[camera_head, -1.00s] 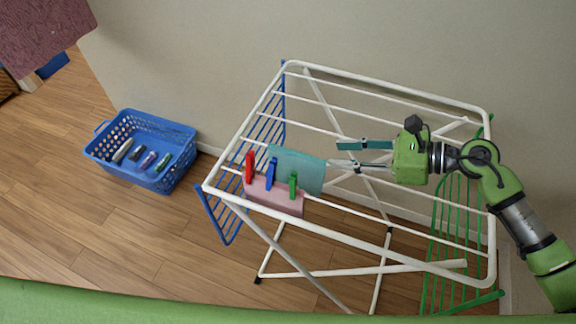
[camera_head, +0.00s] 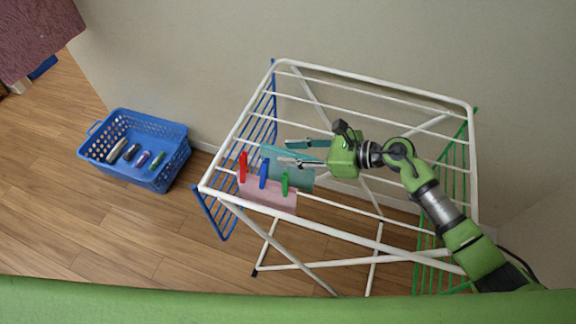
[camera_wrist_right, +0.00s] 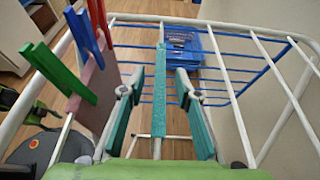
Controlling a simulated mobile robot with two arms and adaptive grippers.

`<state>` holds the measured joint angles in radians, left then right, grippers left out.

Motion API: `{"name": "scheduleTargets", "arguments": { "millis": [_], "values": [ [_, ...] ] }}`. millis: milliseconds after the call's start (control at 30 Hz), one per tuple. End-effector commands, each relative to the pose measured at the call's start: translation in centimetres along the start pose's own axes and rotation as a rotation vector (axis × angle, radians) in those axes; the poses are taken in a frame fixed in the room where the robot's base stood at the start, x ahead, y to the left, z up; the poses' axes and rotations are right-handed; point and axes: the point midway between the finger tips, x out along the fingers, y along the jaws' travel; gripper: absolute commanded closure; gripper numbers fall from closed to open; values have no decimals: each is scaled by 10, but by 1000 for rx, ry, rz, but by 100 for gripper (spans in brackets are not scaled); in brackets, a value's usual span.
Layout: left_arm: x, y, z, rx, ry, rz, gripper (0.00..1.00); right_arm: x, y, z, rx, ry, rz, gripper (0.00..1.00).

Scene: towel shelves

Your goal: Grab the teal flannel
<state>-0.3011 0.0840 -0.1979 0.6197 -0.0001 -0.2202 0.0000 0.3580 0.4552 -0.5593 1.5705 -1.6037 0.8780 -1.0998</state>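The teal flannel (camera_head: 302,178) hangs over a rod of the white drying rack, just behind a pink cloth. In the right wrist view the teal flannel (camera_wrist_right: 160,95) shows nearly edge-on as a narrow upright strip between the two fingers. My right gripper (camera_head: 283,152) is open, with its fingers reaching over the flannel from the right. In the right wrist view a gap shows between the flannel and each finger of my right gripper (camera_wrist_right: 158,75). Part of the flannel is hidden behind the fingers in the head view. My left gripper is not in view.
A pink cloth (camera_head: 268,197) hangs nearby with red (camera_head: 243,168), blue (camera_head: 264,174) and green (camera_head: 285,184) pegs. The white rack's (camera_head: 375,72) rods surround the gripper. A blue basket (camera_head: 172,170) with several small items stands on the floor at left. A wall stands behind.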

Motion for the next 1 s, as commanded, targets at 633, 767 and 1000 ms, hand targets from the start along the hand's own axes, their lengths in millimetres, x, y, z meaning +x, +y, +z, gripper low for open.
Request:
{"name": "scheduleTargets", "arguments": {
  "millis": [633, 767, 1000],
  "values": [
    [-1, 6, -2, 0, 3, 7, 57, -2, 0, 2, 0, 0, 0, 100],
    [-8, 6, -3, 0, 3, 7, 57, -5, -1, 10, -1, 0, -1, 100],
    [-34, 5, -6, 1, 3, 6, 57, -19, -1, 44, -2, 0, -1, 100]
  ]
}}
